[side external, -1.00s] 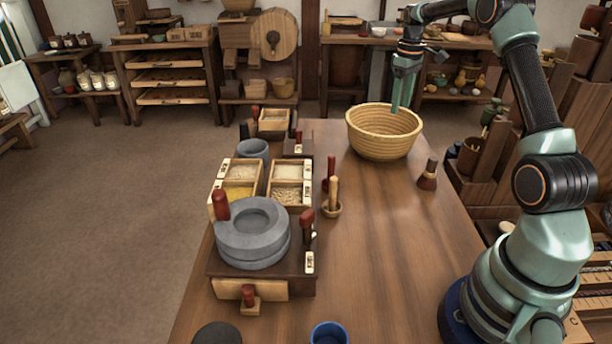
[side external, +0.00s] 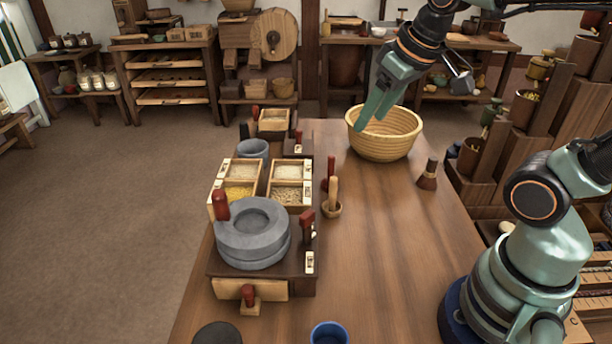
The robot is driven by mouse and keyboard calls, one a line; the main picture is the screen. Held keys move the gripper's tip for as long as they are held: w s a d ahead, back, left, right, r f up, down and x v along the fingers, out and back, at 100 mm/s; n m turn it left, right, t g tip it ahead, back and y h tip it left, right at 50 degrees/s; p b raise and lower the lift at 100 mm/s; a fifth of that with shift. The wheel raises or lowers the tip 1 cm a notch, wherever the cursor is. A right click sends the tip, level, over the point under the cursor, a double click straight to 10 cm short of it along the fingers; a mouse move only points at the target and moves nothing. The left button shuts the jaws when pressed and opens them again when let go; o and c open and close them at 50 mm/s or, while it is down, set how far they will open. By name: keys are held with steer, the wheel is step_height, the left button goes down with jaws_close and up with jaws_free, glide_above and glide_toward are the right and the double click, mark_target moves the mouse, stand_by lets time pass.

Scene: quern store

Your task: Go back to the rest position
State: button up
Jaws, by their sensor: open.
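My gripper (side external: 369,122) hangs tilted, with its fingers pointing down and left. In the picture its fingertips overlap the left rim of the round woven basket (side external: 390,146). I cannot tell whether they touch it. The gripper is open, and nothing shows between its fingers. The basket stands upright at the far end of the wooden table (side external: 390,235), and its inside looks empty where I can see it.
A stone quern (side external: 253,236) with a red handle sits on a wooden base at the table's left. Behind it are grain boxes (side external: 292,168) and a grey bowl (side external: 253,148). A blue cup (side external: 329,333) is at the front. The table's middle is clear.

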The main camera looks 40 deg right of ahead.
steer(key=shift+s+a+f+t, duration=0.15)
steer(key=shift+s+a+f, duration=0.25)
steer(key=shift+s+a, duration=0.15)
steer(key=shift+s+a+f+t, duration=0.15)
steer(key=shift+s+a+f, duration=0.25)
steer(key=shift+s, duration=0.2)
